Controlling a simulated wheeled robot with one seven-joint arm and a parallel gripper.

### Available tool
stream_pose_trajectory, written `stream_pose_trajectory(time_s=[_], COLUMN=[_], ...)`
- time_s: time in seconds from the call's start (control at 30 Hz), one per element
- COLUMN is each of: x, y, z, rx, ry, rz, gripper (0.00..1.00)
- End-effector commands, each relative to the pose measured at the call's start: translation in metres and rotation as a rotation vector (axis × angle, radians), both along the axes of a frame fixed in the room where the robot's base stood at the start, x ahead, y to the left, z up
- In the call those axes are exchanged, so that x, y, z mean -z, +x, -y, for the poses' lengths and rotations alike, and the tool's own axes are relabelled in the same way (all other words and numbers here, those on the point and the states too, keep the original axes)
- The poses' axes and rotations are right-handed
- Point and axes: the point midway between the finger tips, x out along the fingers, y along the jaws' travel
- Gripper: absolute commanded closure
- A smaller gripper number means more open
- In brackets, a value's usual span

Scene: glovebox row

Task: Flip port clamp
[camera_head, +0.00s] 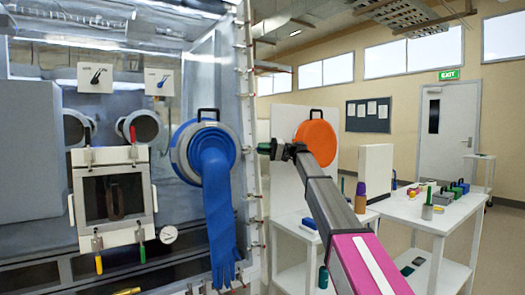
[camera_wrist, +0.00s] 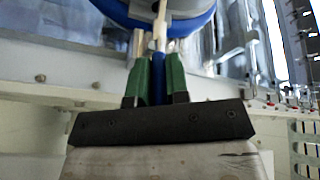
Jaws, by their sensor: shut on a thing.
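The blue glove port (camera_head: 200,150) has a round ring with a black handle on top and a long blue glove hanging from it. My gripper (camera_head: 264,148) is just right of the ring, reaching in from the right. In the wrist view my gripper's two green fingers (camera_wrist: 156,80) are shut on a narrow blue lever, which I take for the port clamp (camera_wrist: 158,70). A pale stem (camera_wrist: 160,32) runs from it towards the blue ring (camera_wrist: 150,14). In the head view the clamp is too small and hidden to make out its position.
The glovebox's metal frame edge (camera_head: 250,120) stands close to my gripper. Left of the port is a small white-framed door (camera_head: 115,195) with red, yellow and green handled clamps. An orange disc (camera_head: 316,140) on a white panel is behind my arm. A white table (camera_head: 425,215) holds several items.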

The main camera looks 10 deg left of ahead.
Motion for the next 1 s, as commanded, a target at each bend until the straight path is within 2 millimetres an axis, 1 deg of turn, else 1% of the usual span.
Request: stream_pose_trajectory(time_s=[0.23,0.27,0.3,0.33,0.6,0.7,0.77,0.87,1.0], x=[0.0,0.0,0.0,0.0,0.0,0.0,0.001,0.002,0.004], y=[0.0,0.0,0.0,0.0,0.0,0.001,0.003,0.008,0.017], z=[0.0,0.0,0.0,0.0,0.0,0.004,0.01,0.024,0.05], rx=[-0.001,-0.001,0.0,0.0,0.001,0.001,0.001,0.002,0.002], ry=[0.0,0.0,-0.001,-0.001,0.0,0.0,0.0,0.0,0.0], rz=[0.0,0.0,0.0,0.0,0.0,0.0,0.0,0.0,0.0], gripper=[1.0,0.81,0.68,0.59,0.59,0.59,0.59,0.59,0.59])
